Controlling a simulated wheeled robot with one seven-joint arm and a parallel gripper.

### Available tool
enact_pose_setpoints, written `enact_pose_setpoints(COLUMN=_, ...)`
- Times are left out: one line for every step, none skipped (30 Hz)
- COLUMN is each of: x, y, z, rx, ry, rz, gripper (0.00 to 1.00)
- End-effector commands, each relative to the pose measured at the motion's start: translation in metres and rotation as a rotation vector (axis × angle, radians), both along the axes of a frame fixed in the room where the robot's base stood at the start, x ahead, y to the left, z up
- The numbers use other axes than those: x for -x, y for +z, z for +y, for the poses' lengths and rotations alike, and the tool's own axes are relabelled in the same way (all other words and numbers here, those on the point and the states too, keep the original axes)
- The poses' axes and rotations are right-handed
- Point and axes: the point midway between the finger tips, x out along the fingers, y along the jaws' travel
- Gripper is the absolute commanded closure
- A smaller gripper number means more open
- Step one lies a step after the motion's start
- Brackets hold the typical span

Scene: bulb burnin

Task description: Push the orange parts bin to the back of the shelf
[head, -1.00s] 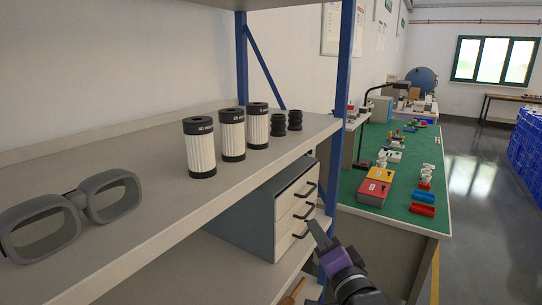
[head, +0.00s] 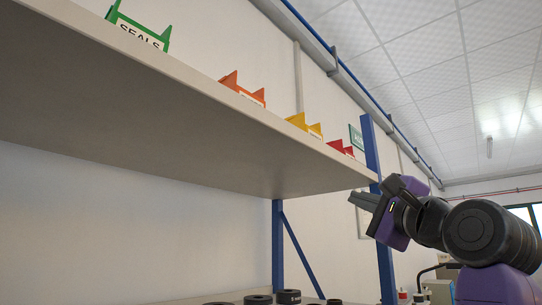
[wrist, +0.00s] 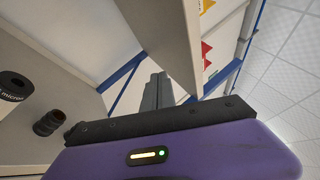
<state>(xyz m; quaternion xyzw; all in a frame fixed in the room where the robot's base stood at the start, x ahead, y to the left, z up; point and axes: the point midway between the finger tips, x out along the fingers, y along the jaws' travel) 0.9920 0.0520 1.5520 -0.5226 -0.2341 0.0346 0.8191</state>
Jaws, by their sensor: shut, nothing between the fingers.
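The orange parts bin (head: 243,89) stands on the upper shelf (head: 200,96), between the green bin and the yellow bin. Only its upper part shows above the shelf's front edge. My gripper (head: 352,197) is at the right end of the shelf, just below the level of its front edge, well apart from the orange bin. In the wrist view its fingers (wrist: 160,78) are together and empty, beside the upper shelf board. The orange bin is not clearly visible in the wrist view.
A green bin marked SEALS (head: 140,32), a yellow bin (head: 304,125) and a red bin (head: 341,147) share the shelf. A blue post (head: 378,215) stands at its right end. Black-topped cylinders (head: 288,296) stand on the board below. The space between the boards is mostly clear.

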Motion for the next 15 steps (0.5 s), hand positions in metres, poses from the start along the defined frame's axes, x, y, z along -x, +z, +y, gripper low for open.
enact_pose_setpoints(x=0.013, y=0.029, z=0.003, rx=-0.037, ry=0.037, rz=-0.016, gripper=1.0)
enact_pose_setpoints(x=0.021, y=0.044, z=0.004, rx=-0.058, ry=0.059, rz=-0.018, gripper=1.0)
enact_pose_setpoints(x=0.031, y=0.063, z=0.006, rx=-0.085, ry=0.09, rz=-0.021, gripper=1.0)
enact_pose_setpoints(x=0.039, y=0.078, z=0.007, rx=-0.108, ry=0.114, rz=-0.021, gripper=1.0)
enact_pose_setpoints(x=0.047, y=0.091, z=0.009, rx=-0.131, ry=0.142, rz=-0.018, gripper=1.0)
enact_pose_setpoints(x=0.059, y=0.107, z=0.012, rx=-0.165, ry=0.183, rz=-0.003, gripper=1.0)
enact_pose_setpoints(x=0.067, y=0.118, z=0.015, rx=-0.196, ry=0.22, rz=0.016, gripper=1.0)
enact_pose_setpoints(x=0.075, y=0.127, z=0.018, rx=-0.23, ry=0.262, rz=0.046, gripper=1.0)
enact_pose_setpoints(x=0.087, y=0.138, z=0.024, rx=-0.286, ry=0.325, rz=0.101, gripper=1.0)
enact_pose_setpoints(x=0.094, y=0.143, z=0.028, rx=-0.329, ry=0.372, rz=0.152, gripper=1.0)
enact_pose_setpoints(x=0.102, y=0.147, z=0.033, rx=-0.37, ry=0.417, rz=0.204, gripper=1.0)
enact_pose_setpoints(x=0.112, y=0.151, z=0.039, rx=-0.422, ry=0.47, rz=0.278, gripper=1.0)
enact_pose_setpoints(x=0.12, y=0.154, z=0.043, rx=-0.461, ry=0.507, rz=0.334, gripper=1.0)
enact_pose_setpoints(x=0.128, y=0.156, z=0.047, rx=-0.497, ry=0.543, rz=0.392, gripper=1.0)
enact_pose_setpoints(x=0.14, y=0.159, z=0.052, rx=-0.544, ry=0.584, rz=0.468, gripper=1.0)
